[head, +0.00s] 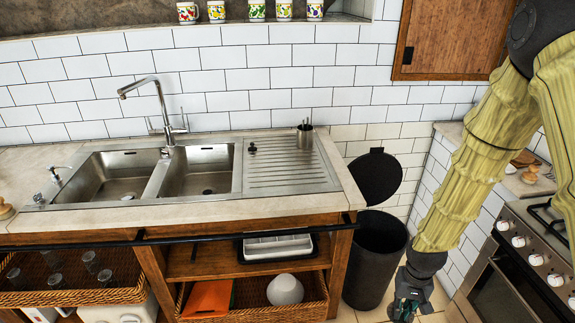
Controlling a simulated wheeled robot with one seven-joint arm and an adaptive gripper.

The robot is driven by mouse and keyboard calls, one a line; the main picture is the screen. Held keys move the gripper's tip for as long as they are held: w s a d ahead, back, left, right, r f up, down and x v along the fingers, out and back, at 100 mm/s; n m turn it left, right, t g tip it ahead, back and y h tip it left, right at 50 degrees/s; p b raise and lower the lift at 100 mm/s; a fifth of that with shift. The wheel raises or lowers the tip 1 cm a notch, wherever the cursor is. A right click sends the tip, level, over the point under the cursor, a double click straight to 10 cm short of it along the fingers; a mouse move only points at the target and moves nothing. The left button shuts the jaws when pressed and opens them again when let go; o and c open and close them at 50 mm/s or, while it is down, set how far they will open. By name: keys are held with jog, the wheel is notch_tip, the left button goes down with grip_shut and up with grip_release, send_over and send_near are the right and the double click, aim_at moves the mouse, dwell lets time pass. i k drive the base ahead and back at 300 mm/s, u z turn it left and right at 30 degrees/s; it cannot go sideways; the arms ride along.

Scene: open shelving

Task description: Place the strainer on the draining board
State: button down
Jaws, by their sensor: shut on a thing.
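The draining board (285,178) is the ridged steel part to the right of the two sinks. My gripper (405,311) is low at the bottom edge, right of the counter and in front of the black bin, well below the board. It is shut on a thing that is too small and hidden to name. I cannot make out a strainer for certain. A small dark piece (252,149) sits at the board's back left, and I cannot tell what it is.
A metal cup (305,137) stands at the board's back right. The tap (165,110) rises behind the sinks. A rail (210,235) runs along the counter front. An open black bin (374,260) stands beside the counter, with a stove (520,255) at right. Most of the board is clear.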

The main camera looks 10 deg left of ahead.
aim_at(278, 176)
jog(key=z, duration=1.45)
jog(key=i, duration=0.7)
jog(key=u, duration=2.35)
